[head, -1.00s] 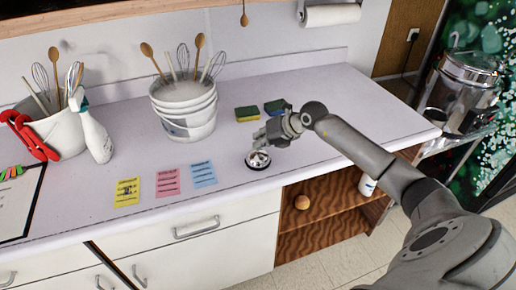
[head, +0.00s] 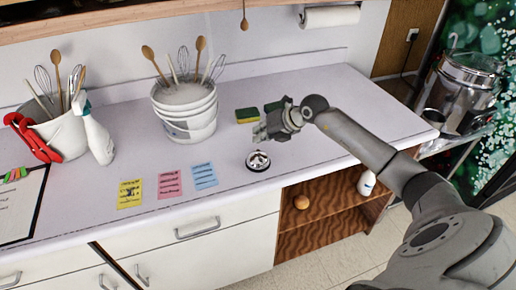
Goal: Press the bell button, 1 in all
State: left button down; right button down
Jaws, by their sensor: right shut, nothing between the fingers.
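The bell (head: 258,161) is a small silver dome on a dark base. It stands on the white counter near its front edge, in the middle of the head view. My right gripper (head: 262,134) is shut and empty. It is just above and behind the bell in the picture, and a small gap shows between its fingertips and the bell's top. The bell's button is small and hard to make out. My left gripper is not in view.
White buckets (head: 186,112) with whisks and spoons stand behind and left of the bell. A yellow-green sponge (head: 247,115) lies behind my right gripper. Yellow, pink and blue notes (head: 169,183) lie left of the bell. A spray bottle (head: 98,137) stands farther left.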

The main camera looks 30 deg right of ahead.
notch_tip(320, 180, up, 4)
jog(key=shift+f+p, duration=0.25)
jog(key=shift+p, duration=0.65)
